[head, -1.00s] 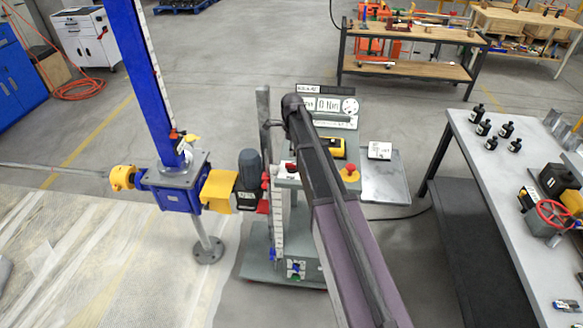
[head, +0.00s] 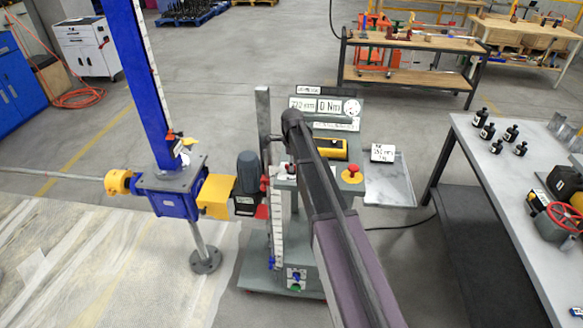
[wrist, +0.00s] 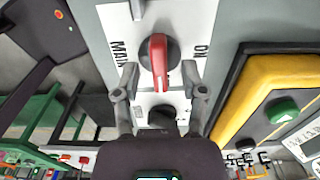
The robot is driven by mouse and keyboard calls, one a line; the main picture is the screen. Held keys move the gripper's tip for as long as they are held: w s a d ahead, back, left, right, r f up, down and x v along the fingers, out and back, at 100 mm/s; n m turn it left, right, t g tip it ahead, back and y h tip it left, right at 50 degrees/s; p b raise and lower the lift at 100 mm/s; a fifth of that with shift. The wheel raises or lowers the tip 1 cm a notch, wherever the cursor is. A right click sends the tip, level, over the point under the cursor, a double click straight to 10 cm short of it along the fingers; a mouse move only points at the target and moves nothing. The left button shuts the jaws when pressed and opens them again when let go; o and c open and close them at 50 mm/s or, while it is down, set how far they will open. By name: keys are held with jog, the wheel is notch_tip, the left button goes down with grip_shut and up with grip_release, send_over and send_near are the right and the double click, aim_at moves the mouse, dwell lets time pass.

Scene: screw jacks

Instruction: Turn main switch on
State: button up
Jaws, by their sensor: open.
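The main switch (wrist: 158,60) is a red knob on a round black base, in the upper middle of the wrist view. It sits on a white plate lettered MAIN on one side and ON on the other, and its handle lies roughly along the picture's vertical. My gripper (wrist: 162,96) is open, with one finger on each side just below the knob in the picture. I cannot tell whether the fingers touch anything. A second black knob (wrist: 162,117) shows between the fingers. In the head view my arm hides the gripper and much of the panel around the switch.
A yellow-edged box (wrist: 283,110) with a green button is close to the right of my gripper. A red emergency stop (head: 351,174) stands on the console. The blue screw jack (head: 170,190) and its motor (head: 248,173) are to the left, a grey table (head: 500,190) to the right.

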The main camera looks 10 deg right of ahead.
jog(key=shift+f, duration=0.15)
grip_shut()
jog(key=shift+n, duration=0.3)
dwell(0.3)
jog(key=n, duration=1.7)
jog(key=shift+n, duration=0.3)
dwell(0.4)
